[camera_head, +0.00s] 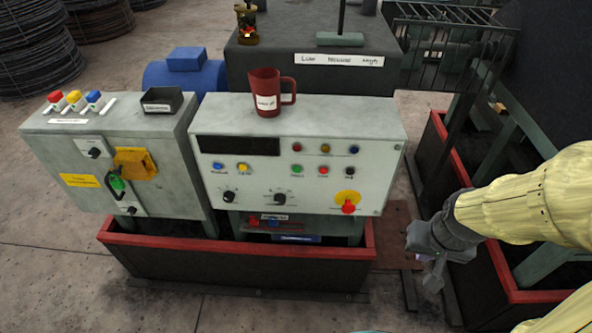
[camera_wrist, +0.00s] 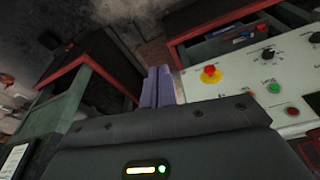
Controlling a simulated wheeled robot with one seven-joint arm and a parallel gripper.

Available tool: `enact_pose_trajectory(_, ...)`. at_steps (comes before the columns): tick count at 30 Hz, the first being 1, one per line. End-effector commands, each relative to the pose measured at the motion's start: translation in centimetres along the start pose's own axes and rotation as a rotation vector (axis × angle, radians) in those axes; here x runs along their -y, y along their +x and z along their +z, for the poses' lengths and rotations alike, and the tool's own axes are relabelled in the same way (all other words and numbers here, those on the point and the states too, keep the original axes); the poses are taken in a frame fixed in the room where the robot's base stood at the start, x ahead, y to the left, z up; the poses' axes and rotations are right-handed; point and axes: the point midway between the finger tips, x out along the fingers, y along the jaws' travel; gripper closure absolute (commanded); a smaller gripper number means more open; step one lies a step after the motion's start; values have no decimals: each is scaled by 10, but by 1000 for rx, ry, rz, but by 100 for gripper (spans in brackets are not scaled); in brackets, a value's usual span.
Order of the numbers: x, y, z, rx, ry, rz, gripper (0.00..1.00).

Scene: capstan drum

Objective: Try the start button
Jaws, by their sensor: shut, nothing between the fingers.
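A pale grey control panel (camera_head: 240,185) stands in the middle of the head view. A green button (camera_head: 297,169) sits on its right half, with a red button (camera_head: 323,169) to its right; the small labels under them are hard to read. In the wrist view the green button (camera_wrist: 273,87) and the red button (camera_wrist: 291,111) show at the right. My gripper (camera_head: 432,277) is to the right of the panel and lower than the buttons, clear of it. Its fingers (camera_wrist: 160,84) are together, with nothing between them, and point away from the buttons.
A red emergency stop (camera_head: 348,207) on a yellow plate sits at the panel's lower right. A red mug (camera_head: 268,93) stands on top of the panel. Red-edged troughs (camera_head: 290,252) lie below and at right.

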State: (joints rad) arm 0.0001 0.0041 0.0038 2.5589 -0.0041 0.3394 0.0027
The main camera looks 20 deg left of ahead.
Motion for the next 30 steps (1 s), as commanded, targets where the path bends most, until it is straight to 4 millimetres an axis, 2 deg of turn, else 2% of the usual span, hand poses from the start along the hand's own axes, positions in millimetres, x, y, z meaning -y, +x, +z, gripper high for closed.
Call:
enact_pose_trajectory(5, 10, 34, -23, -71, -56, -3, 100)
enact_pose_trajectory(8, 33, 67, -49, -160, -129, -37, 100)
enact_pose_trajectory(12, 86, 116, -84, -308, -227, -158, 100)
enact_pose_trajectory(14, 114, 133, -95, -372, -260, -233, 100)
enact_pose_trajectory(18, 184, 164, -110, -508, -297, -455, 100)
enact_pose_trajectory(21, 233, 176, -112, -595, -290, -645, 100)
enact_pose_trajectory(24, 272, 178, -112, -667, -252, -834, 100)
enact_pose_trajectory(27, 297, 172, -111, -716, -210, -978, 100)
enact_pose_trajectory(30, 308, 165, -110, -744, -184, -1057, 100)
